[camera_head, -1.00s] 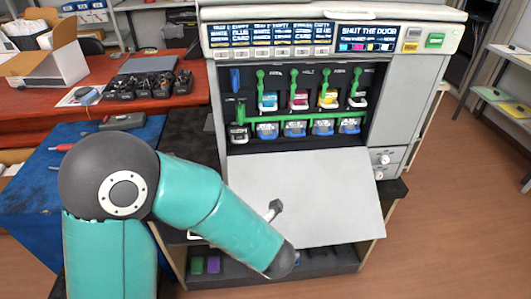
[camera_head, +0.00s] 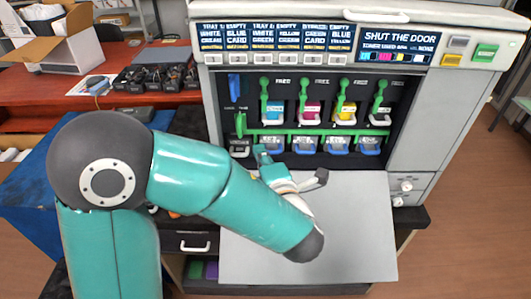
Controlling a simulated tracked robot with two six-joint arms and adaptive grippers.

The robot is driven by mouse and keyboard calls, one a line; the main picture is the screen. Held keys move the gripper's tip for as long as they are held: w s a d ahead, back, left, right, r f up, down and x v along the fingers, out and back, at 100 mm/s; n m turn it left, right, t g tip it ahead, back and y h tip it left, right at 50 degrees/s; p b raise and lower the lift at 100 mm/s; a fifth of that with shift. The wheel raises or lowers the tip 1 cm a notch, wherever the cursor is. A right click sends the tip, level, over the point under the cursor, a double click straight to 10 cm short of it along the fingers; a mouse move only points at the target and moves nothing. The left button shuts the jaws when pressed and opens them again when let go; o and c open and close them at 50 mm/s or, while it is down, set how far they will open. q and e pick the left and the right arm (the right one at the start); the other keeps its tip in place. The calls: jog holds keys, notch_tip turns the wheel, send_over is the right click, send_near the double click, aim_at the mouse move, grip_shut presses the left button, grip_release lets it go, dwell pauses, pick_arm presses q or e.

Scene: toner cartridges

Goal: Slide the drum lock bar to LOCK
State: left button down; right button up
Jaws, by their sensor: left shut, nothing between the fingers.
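The drum lock bar (camera_head: 312,132) is a long green bar. It runs across the open printer bay, below the toner cartridges and in front of the row of blue-handled drums (camera_head: 334,145). An upright green grip (camera_head: 240,124) stands at its left end, under small labels I cannot read surely. My left gripper (camera_head: 321,177) is shut and empty, a grey tip showing past my teal forearm. It is over the upper part of the lowered door, below the bar in the picture, and apart from the grip. The forearm hides part of the wrist. My right gripper is not in view.
The lowered grey door (camera_head: 355,235) juts out under the bay. Green levers marked FREE (camera_head: 264,92) stand by the toner cartridges (camera_head: 310,112). A blue lever (camera_head: 235,85) is at upper left. The panel (camera_head: 400,46) reads SHUT THE DOOR. A red desk (camera_head: 80,85) stands left.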

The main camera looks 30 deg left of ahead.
pick_arm(q)
jog(key=x, duration=0.8)
jog(key=shift+w+a+f, duration=0.1)
jog(key=shift+w+a, duration=0.4)
jog(key=shift+a, duration=0.05)
jog(key=shift+s+a, duration=0.1)
jog(key=shift+a, duration=0.05)
jog(key=shift+s+a, duration=0.45)
jog(key=shift+a, duration=0.3)
send_near(241, 132)
jog(key=shift+w+a+f+p, duration=0.15)
jog(key=shift+w+a+f, duration=0.15)
jog(key=shift+a, duration=0.25)
jog(key=shift+w+a+f+p, duration=0.2)
jog(key=shift+w+a, duration=0.1)
jog(key=shift+a, duration=0.25)
